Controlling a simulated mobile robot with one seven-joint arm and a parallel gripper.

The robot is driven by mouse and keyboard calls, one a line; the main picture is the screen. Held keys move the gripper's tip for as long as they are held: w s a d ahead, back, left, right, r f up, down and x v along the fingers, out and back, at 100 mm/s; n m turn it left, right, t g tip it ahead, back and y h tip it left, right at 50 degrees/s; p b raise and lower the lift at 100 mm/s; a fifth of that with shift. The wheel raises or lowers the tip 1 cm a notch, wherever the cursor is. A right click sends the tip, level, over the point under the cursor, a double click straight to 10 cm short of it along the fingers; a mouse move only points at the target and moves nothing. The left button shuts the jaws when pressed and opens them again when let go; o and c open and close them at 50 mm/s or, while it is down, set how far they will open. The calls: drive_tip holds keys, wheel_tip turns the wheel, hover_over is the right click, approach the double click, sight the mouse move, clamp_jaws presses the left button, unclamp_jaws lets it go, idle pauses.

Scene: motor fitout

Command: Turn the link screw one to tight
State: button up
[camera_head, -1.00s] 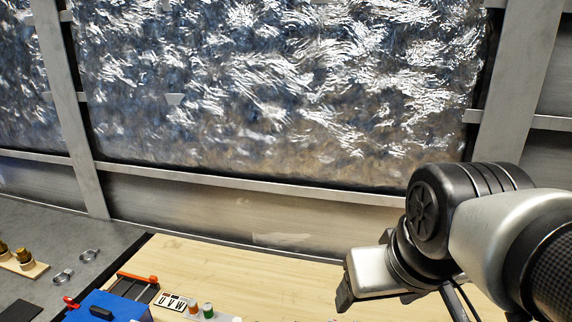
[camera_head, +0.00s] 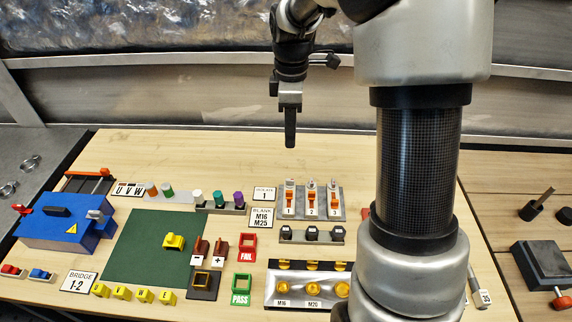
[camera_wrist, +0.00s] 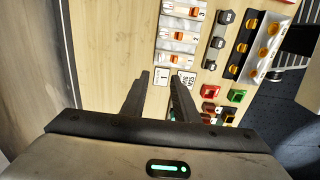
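My gripper (camera_head: 290,143) points down above the back middle of the wooden bench, with its fingers overlapping in the head view. In the wrist view my gripper (camera_wrist: 160,80) shows two fingers apart with nothing between them. No link screw can be told for certain. A label reading "BRIDGE 1-2" (camera_head: 80,281) lies in front of the blue box (camera_head: 62,228), at the left. Nothing touches my fingers.
A row of switches numbered 1 to 3 (camera_head: 311,204) stands in front of my gripper; the row also shows in the wrist view (camera_wrist: 179,38). The green mat (camera_head: 150,255) lies left of it. My arm hides part of the bench's right side. The bench's back strip is clear.

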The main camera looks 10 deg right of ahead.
sight(290, 179)
wheel_tip(290, 179, down, 16)
drive_tip(key=shift+b, duration=0.4)
clamp_jaws()
